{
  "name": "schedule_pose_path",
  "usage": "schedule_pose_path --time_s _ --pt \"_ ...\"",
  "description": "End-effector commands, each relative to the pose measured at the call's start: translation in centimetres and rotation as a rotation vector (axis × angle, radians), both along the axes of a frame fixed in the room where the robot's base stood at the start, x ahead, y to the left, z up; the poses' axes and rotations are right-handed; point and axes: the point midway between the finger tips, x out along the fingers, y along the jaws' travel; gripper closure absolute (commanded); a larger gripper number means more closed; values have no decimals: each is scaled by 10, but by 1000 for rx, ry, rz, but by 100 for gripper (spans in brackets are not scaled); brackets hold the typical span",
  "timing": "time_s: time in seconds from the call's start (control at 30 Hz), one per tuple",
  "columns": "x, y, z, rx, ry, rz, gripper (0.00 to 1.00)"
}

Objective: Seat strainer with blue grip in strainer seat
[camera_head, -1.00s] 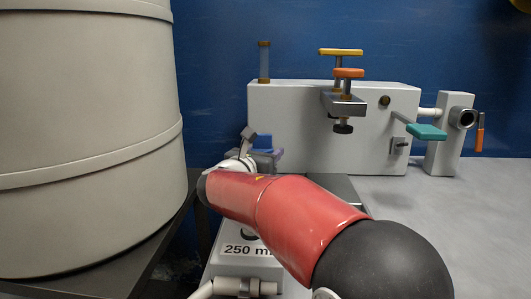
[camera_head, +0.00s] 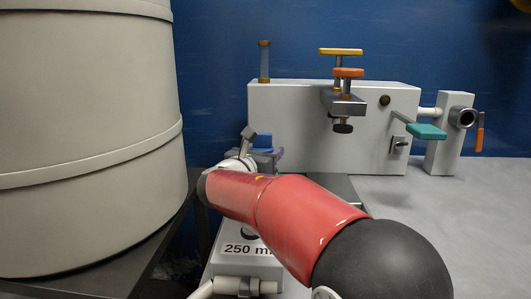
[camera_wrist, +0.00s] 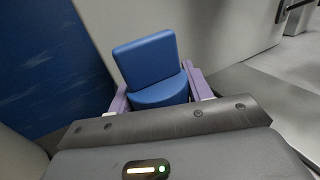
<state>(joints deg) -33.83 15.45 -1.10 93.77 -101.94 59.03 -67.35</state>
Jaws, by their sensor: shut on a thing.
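The strainer's blue grip (camera_wrist: 146,58) is a flat blue block above a rounded blue part in the wrist view. My gripper (camera_wrist: 157,84) is shut on it, with a purple finger on each side. My gripper (camera_head: 264,155) is there partly hidden behind my wrist. The strainer's lower part is hidden in both views. I cannot make out the strainer seat.
A white machine (camera_head: 290,120) with orange and yellow clamp handles stands behind my arm. A teal lever (camera_head: 426,131) sticks out at its right. A large pale drum (camera_head: 85,130) stands close on the left. A box marked 250 (camera_head: 235,262) is below my arm. The bench at right is clear.

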Motion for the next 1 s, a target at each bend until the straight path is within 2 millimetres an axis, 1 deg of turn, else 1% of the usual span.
schedule_pose_path --time_s 0.03,0.07,0.2,0.23,0.27,0.47,0.6,0.77,1.0 --pt "1 0 -12 -6 17 -1 78" --pt "1 0 -12 -5 16 -1 49" --pt "1 0 -12 -5 18 -1 31" --pt "1 0 -12 -4 18 -1 27" --pt "1 0 -12 -4 18 -1 25" --pt "1 0 -13 -4 20 -1 25" --pt "1 0 -4 -3 19 -1 25" --pt "1 0 -6 -4 17 0 25" --pt "1 0 -4 -4 15 0 56"
